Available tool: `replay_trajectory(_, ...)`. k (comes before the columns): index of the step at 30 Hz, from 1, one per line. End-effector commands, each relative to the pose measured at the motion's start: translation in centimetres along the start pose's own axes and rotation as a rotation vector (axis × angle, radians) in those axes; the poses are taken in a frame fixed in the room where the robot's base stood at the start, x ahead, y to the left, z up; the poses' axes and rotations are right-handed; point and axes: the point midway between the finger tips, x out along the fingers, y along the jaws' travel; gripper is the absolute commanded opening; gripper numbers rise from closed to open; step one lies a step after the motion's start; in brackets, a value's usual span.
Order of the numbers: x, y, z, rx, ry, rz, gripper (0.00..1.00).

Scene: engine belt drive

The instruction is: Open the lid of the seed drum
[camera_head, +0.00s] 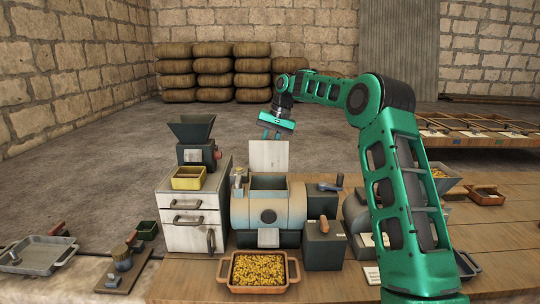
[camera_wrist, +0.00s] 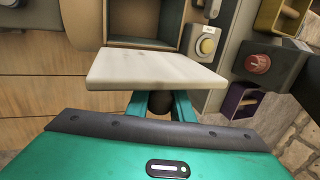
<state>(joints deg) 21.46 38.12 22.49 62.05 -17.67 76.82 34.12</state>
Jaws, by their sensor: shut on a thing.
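The seed drum (camera_head: 243,212) is a rounded tan and grey body on the bench, with an open rectangular mouth on top. Its lid (camera_head: 268,155) is a pale flat panel standing upright above the back of the mouth. In the wrist view the lid (camera_wrist: 155,68) is a whitish slab in front of the open mouth (camera_wrist: 140,22). My gripper (camera_head: 270,134) is at the lid's top, behind it. In the wrist view my gripper (camera_wrist: 160,103) is shut on a dark round knob (camera_wrist: 161,103) on the lid's back; the contact is partly hidden by the slab.
A white drawer cabinet (camera_head: 192,236) with a yellow tray (camera_head: 188,178) and a dark hopper mill (camera_head: 192,140) stands left of the drum. An orange tray of yellow grain (camera_head: 293,272) sits in front. Dark boxes with levers (camera_head: 324,245) stand right.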

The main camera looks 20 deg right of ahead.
Motion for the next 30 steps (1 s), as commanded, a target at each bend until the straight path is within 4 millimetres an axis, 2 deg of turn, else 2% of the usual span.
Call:
replay_trajectory(15, 0.46, -0.70, 0.03, -0.001, -0.017, -0.001, 0.00)
replay_trajectory(16, 0.46, -0.71, 0.03, -0.002, -0.016, -0.001, 0.23)
replay_trajectory(18, 0.47, -0.72, 0.05, -0.002, -0.017, -0.001, 0.40)
replay_trajectory(30, -0.24, -0.74, 0.02, -0.002, -0.014, -0.001, 0.40)
